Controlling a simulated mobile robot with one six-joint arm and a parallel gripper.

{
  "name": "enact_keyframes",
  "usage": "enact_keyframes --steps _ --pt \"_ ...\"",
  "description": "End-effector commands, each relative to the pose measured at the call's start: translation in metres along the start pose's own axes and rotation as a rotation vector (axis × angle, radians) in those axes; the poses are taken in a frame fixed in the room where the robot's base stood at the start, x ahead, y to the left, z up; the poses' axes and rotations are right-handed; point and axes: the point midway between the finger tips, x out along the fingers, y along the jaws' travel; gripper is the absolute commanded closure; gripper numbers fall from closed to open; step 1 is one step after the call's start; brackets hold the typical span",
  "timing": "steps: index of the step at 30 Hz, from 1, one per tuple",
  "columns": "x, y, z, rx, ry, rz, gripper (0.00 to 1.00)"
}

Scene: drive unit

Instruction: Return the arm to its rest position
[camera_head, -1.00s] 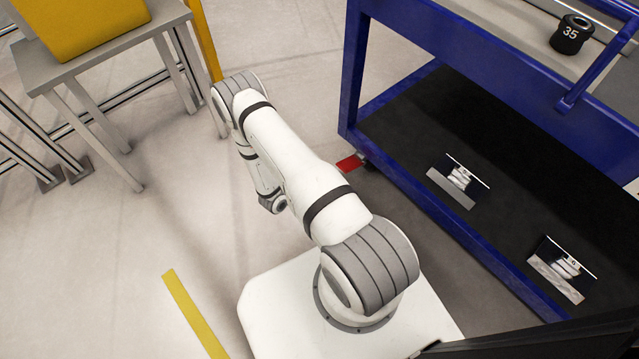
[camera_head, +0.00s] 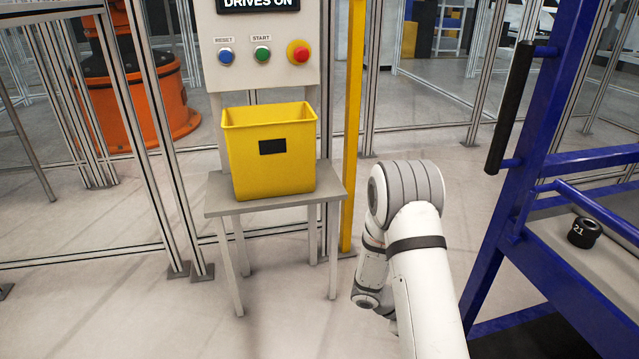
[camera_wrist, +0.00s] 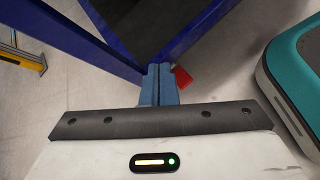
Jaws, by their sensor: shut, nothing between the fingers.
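My gripper (camera_wrist: 159,86) shows in the wrist view with its two blue-grey fingers pressed together and nothing between them. It points down toward the floor beside a corner of the blue cart frame (camera_wrist: 92,38). In the head view my arm is folded, with its elbow up and its forearm hanging down on the far side. The gripper itself is hidden there.
The blue cart (camera_head: 490,255) stands to the right, with a black part marked 21 (camera_head: 584,232) on its shelf. A yellow bin (camera_head: 270,150) sits on a grey stand (camera_head: 222,205) under a button panel (camera_head: 265,50). A red piece (camera_wrist: 182,77) lies near the gripper. Floor between stand and cart is clear.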

Motion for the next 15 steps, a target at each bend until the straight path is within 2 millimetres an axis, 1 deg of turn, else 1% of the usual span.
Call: enact_keyframes --steps 1,3,5,6,8,9,15 --pt "-0.025 0.01 0.03 0.059 0.016 -0.023 1.0" --pt "-0.049 0.015 0.058 0.132 0.036 -0.064 1.0" --pt "-0.069 0.017 0.082 0.195 0.058 -0.099 1.0" --pt "-0.082 0.018 0.098 0.237 0.073 -0.123 1.0" --pt "-0.101 0.018 0.121 0.298 0.098 -0.158 1.0" --pt "-0.115 0.019 0.136 0.338 0.117 -0.181 1.0" --pt "-0.178 0.011 0.205 0.531 0.224 -0.299 1.0"
